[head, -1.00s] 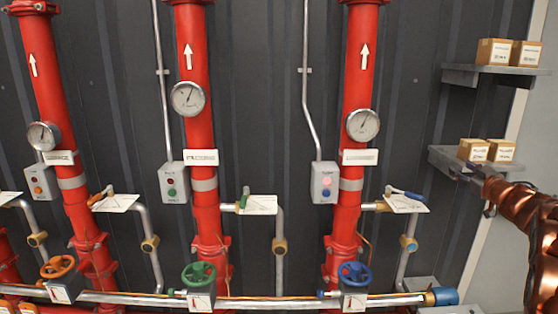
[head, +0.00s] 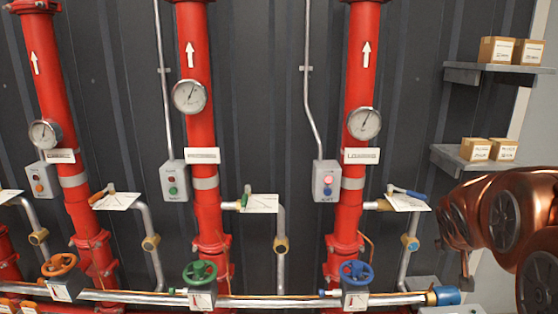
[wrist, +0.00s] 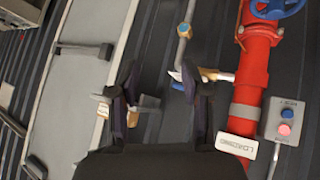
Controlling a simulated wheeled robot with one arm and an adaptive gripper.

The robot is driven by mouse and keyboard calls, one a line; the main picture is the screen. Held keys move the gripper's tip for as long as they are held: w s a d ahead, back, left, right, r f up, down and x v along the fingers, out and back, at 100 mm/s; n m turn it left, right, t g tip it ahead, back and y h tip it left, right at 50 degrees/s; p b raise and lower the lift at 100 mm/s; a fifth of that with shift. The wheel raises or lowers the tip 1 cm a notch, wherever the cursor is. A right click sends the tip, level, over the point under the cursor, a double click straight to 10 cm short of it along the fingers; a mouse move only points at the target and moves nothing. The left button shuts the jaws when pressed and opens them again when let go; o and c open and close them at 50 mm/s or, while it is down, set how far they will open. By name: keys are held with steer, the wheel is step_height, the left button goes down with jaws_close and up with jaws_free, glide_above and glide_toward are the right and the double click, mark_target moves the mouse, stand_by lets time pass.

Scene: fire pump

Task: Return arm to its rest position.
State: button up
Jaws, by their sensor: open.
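My gripper (wrist: 158,85) shows in the wrist view with two dark fingers spread apart and nothing held between them. In the head view my copper-coloured arm is at the right edge, folded close to the camera; the gripper fingers are not clearly visible there. In the wrist view, the scene appears turned over, with a red pipe (wrist: 258,70) to the right of the fingers. A blue-handled lever valve (wrist: 205,75) appears beside the right finger; contact cannot be judged.
Three red risers stand along the dark wall, the right one (head: 357,85) nearest my arm. A blue handwheel (head: 355,272) and a button box (head: 326,181) are beside it. Shelves with cardboard boxes (head: 476,149) are above my arm. A horizontal grey pipe (head: 250,300) runs below.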

steer(key=s+a+f+n+g+y, duration=0.1)
steer(key=s+a+f+g, duration=0.2)
steer(key=s+a, duration=0.4)
steer(key=s+a+f+n+g+y, duration=0.1)
steer(key=s+a, duration=0.6)
steer(key=s, duration=0.8)
steer(key=s+a+f+n+g+y, duration=0.1)
steer(key=s+a+f+g+y, duration=0.2)
steer(key=s+a+f, duration=0.4)
steer(key=s+g, duration=0.1)
steer(key=s, duration=0.3)
steer(key=shift+s+a+g, duration=0.25)
steer(key=shift+a+g, duration=0.15)
